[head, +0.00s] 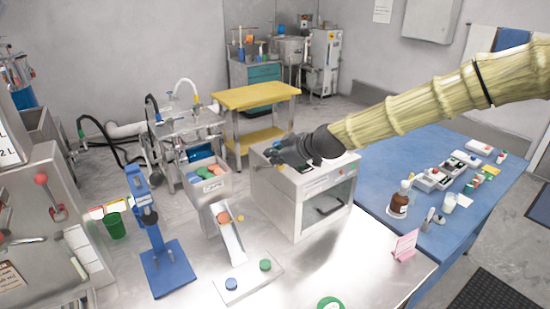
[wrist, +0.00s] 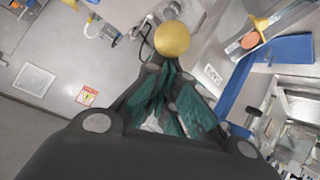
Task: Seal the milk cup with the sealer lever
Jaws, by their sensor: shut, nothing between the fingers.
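My gripper (head: 285,152) is over the white box-like machine in the middle of the counter. Its dark green fingers (wrist: 168,100) are together and empty in the wrist view. A yellow round knob or ball (wrist: 172,37) appears just beyond the fingertips; I cannot tell whether they touch. A blue press with an upright column and an arm (head: 150,225) stands on the counter to the left, apart from my gripper. I cannot tell which part is the sealer lever. A small white container (head: 449,203) stands on the blue table; I cannot tell whether it is the milk cup.
The white machine (head: 316,203) has a front window and handle. Left of it are a box of coloured caps (head: 210,188) and a sloped chute (head: 231,240). A green cup (head: 114,226) stands at left. A pink sign (head: 405,246) is near the counter's right edge.

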